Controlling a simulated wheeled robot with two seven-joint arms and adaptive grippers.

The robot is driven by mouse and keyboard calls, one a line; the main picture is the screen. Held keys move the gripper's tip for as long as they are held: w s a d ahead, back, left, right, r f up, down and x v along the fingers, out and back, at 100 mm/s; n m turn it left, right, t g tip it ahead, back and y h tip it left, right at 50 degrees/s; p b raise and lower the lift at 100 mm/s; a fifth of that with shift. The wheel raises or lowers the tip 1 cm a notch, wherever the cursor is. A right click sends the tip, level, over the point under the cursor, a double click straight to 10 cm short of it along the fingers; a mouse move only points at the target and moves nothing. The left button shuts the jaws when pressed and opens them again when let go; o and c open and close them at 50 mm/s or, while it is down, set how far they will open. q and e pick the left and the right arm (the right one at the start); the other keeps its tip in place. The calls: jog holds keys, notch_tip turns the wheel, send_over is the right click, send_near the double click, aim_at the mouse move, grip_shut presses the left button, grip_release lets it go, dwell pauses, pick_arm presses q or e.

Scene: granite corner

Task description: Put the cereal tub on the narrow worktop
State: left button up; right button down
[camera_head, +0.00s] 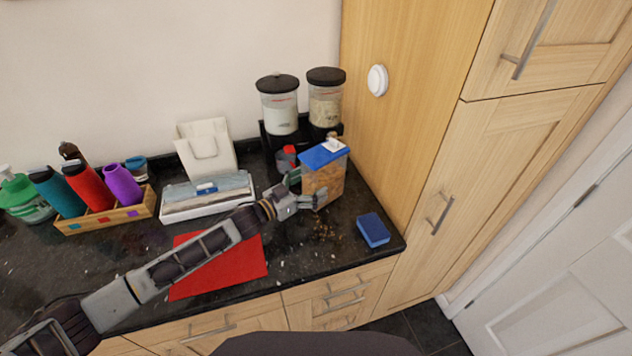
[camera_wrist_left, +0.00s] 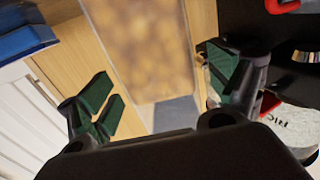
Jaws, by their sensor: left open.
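The cereal tub (camera_head: 325,181) is a clear, upright box with tan cereal inside and a blue lid. It stands on the dark speckled worktop (camera_head: 290,262), near the tall wooden cupboard side. My left gripper (camera_head: 306,190) is open at the tub, one finger at its left side and the other across its lower front. In the left wrist view the tub (camera_wrist_left: 155,45) shows blurred beyond and between the open fingers (camera_wrist_left: 160,95); contact cannot be told. My right gripper is not in view. I cannot tell whether this worktop is the narrow one.
Two black-lidded dispensers (camera_head: 279,112) stand behind the tub. A blue block (camera_head: 373,230) lies to its right, near the edge. A red mat (camera_head: 235,265) lies under my left arm. A white tray (camera_head: 180,204) and a wooden bottle rack (camera_head: 108,215) stand left.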

pick_arm(q)
jog(key=shift+b+v, duration=0.45)
jog(key=shift+v, duration=3.9)
